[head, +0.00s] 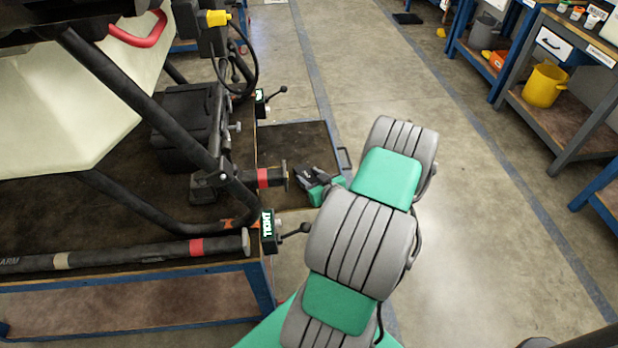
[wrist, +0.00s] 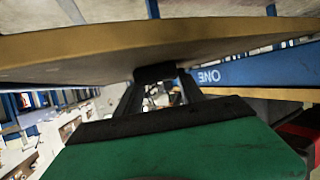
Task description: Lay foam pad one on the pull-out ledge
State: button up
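The pull-out ledge (head: 290,140) is a dark brown board sticking out from the right side of the work table, with a black handle at its outer edge. My gripper (head: 303,176) is low over the ledge's near part, pointing left. The wrist view appears upside down; there the ledge's tan edge (wrist: 60,48) runs across the top. A small dark block, apparently foam pad one (wrist: 155,73), sits between my gripper's fingertips (wrist: 158,82), close against the ledge. I cannot tell whether it touches. In the head view the pad is hard to separate from the dark fingers.
Black-knobbed levers (head: 290,231) stand out from the table edge (head: 130,268). A blue rail marked ONE (wrist: 245,72) is close by in the wrist view.

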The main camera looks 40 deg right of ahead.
jog(key=o, duration=0.4)
jog(key=shift+s, duration=0.1)
jog(key=p+v, duration=0.1)
jog(key=v, duration=1)
jog(key=shift+s+a+r, duration=0.1)
jog(key=shift+s+r, duration=0.1)
jog(key=shift+s, duration=0.15)
